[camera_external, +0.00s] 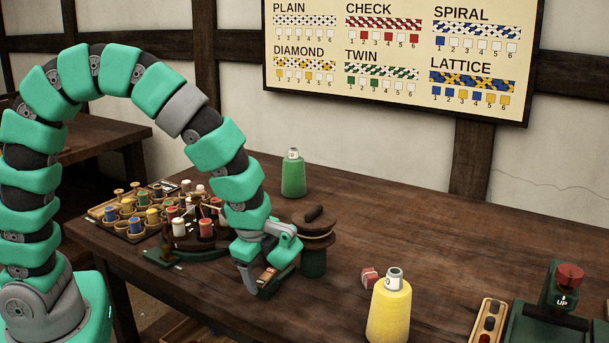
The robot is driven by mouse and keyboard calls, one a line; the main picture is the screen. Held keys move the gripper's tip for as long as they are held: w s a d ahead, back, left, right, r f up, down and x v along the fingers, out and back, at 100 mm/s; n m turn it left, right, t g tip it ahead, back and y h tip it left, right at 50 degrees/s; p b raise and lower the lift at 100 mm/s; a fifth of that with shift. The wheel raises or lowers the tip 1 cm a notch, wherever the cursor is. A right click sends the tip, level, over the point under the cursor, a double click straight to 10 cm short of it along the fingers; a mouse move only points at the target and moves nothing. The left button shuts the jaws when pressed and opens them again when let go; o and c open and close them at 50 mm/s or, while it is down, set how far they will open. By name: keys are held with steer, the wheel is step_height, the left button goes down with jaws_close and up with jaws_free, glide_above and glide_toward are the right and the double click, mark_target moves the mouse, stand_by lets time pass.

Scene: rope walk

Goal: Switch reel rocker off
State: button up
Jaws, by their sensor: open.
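A small dark box with a reddish-brown top, which looks like the reel rocker (268,275), sits near the front of the wooden table. My gripper (258,268) is open, pointing down right at it. The fingers partly cover it, and I cannot tell whether they touch it or which way the rocker is tipped. The reel (314,258), a green post with brown discs and a dark handle on top, stands just right of my gripper.
A braiding stand with several bobbins (205,230) and a bobbin tray (130,212) are left of my gripper. A green bottle (293,178) stands behind, a yellow bottle (388,312) and red block (369,278) to the right. A red-knobbed lever (570,275) is far right.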

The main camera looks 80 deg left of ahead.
steer(key=p+v, duration=0.2)
steer(key=v, duration=1.1)
steer(key=shift+r, duration=0.25)
steer(key=shift+d+r, duration=0.1)
steer(key=w+r+n+t+h, duration=0.1)
steer(key=r+n+t, duration=0.15)
steer(key=r, duration=0.75)
steer(key=w+a+r+n+t, duration=0.15)
steer(key=r+t, duration=0.25)
steer(key=r, duration=0.6)
steer(key=w+r+n+t+h, duration=0.1)
steer(key=r+n+t, duration=0.2)
steer(key=r, duration=0.8)
steer(key=s+r+n+t, duration=0.2)
steer(key=s+r+t, duration=0.2)
steer(key=r, duration=0.9)
steer(key=shift+a+r, duration=0.15)
